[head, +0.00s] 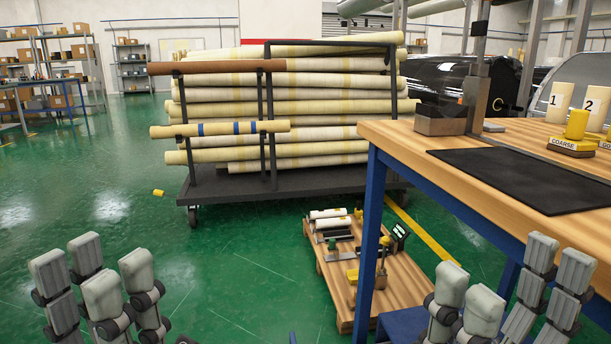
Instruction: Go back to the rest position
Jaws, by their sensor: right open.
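My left gripper (98,285) is at the lower left, over the green floor. Its grey fingers point up and stand apart, with nothing between them. My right gripper (504,296) is at the lower right, in front of the wooden workbench (400,133). Its fingers are spread and empty. Both grippers are apart from every object in view. A cart (290,182) in the middle holds a stack of wrapped rolls (300,95), mostly pale yellow. One roll with blue bands (270,127) sticks out at its front left.
A low wooden platform (334,290) with white rolls and small tools stands left of the workbench. A small yellow object (158,193) lies on the floor. The left floor is clear.

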